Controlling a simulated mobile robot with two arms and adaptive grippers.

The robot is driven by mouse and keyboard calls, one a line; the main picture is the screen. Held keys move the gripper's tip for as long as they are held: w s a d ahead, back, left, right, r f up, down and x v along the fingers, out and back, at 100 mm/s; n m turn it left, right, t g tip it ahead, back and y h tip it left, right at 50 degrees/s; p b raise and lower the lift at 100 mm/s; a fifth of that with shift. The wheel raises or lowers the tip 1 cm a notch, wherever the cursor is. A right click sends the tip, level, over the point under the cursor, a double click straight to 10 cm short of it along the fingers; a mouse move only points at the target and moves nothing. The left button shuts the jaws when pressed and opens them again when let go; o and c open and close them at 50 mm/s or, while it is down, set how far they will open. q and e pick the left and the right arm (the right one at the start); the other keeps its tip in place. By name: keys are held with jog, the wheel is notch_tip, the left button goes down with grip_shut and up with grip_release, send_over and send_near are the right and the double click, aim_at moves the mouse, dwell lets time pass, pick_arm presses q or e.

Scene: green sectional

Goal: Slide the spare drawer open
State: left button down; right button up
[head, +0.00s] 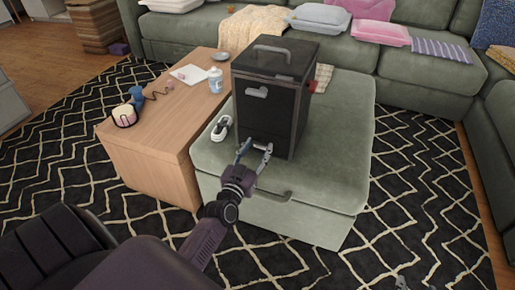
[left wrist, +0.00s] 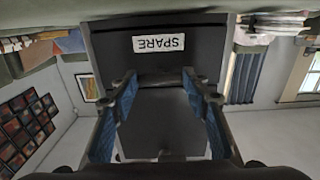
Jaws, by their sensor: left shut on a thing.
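A black cabinet box (head: 268,95) with a carry handle on top stands on the green ottoman (head: 335,150). In the left wrist view, which is upside down, the spare drawer (left wrist: 112,48) shows as a dark front with a white SPARE label (left wrist: 158,43). My left gripper (head: 256,148) is at the low front of the box, its fingers on either side of the drawer's handle (left wrist: 162,80) and shut on it. I cannot tell whether the drawer stands out from the box. A small grey piece at the head view's bottom edge may be my right gripper (head: 402,283); its jaws cannot be made out.
A wooden table (head: 150,140) left of the ottoman carries a bottle (head: 215,80), a blue cup (head: 136,93) and a pink-topped item (head: 124,115). A small white object (head: 221,128) lies left of the box. A green sectional (head: 420,65) stands behind. The patterned rug is open in front.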

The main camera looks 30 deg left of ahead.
pick_arm(q)
jog(key=p+v, duration=0.5)
jog(key=v, duration=0.9)
jog(key=shift+s+p, duration=0.15)
jog(key=shift+p, duration=0.2)
pick_arm(e)
jog(key=s+d+f+g+h, duration=0.1)
jog(key=s+d+f+g, duration=0.3)
jog(key=s, duration=0.9)
notch_tip(320, 180, down, 5)
jog(key=g, duration=0.3)
jog(key=shift+d+r+h, duration=0.15)
jog(key=shift+h, duration=0.25)
pick_arm(q)
jog(key=c, duration=1.1)
grip_release()
